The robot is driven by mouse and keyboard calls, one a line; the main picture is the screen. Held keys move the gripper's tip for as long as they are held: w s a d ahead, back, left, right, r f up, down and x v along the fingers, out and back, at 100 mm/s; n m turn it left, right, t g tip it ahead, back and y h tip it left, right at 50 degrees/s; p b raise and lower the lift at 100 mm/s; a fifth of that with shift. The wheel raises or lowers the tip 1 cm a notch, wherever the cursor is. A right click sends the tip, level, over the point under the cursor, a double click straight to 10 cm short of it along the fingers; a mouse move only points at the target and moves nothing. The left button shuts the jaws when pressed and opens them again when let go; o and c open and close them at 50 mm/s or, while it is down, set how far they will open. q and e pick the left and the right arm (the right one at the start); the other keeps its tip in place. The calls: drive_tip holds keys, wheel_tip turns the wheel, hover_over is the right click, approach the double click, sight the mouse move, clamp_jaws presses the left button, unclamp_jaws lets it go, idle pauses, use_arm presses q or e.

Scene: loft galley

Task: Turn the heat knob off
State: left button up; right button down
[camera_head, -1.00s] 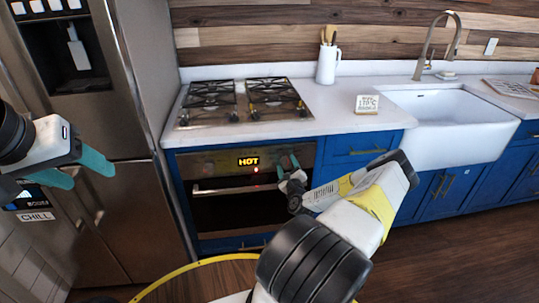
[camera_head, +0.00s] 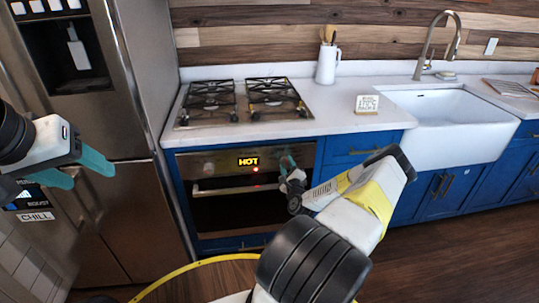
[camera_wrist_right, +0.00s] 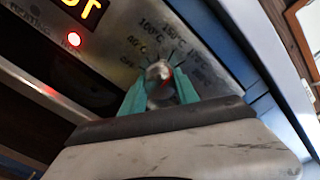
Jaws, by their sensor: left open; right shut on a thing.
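The heat knob (camera_wrist_right: 158,72) is a small silver knob on the oven's front panel, seen in the right wrist view. Temperature marks and the word OFF are printed around it. My right gripper (camera_wrist_right: 160,88) has its teal fingers shut on the knob, one finger on each side. In the head view the right gripper (camera_head: 287,163) is at the right end of the oven panel and hides the knob. The oven display (camera_head: 248,161) reads HOT, with a red light below it. My left gripper (camera_head: 88,170) is open and empty in front of the fridge.
The oven handle (camera_head: 222,188) runs across the door below the panel. A gas hob (camera_head: 222,117) is on the white counter above. A utensil jug (camera_head: 326,66), a small sign (camera_head: 367,104) and a white sink (camera_head: 445,125) are along the counter. The steel fridge (camera_head: 135,215) stands at left.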

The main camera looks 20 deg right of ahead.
drive_tip(key=n, duration=0.5)
drive_tip(key=shift+n, duration=0.3)
drive_tip(key=n, duration=1)
drive_tip(key=shift+a+n, duration=0.1)
drive_tip(key=shift+n, duration=0.3)
drive_tip(key=n, duration=0.4)
drive_tip(key=shift+f+n, duration=0.1)
drive_tip(key=shift+n, duration=0.3)
drive_tip(key=shift+s, duration=0.1)
drive_tip(key=c, duration=0.9)
unclamp_jaws()
drive_tip(key=v, duration=0.7)
drive_tip(key=shift+s, duration=0.35)
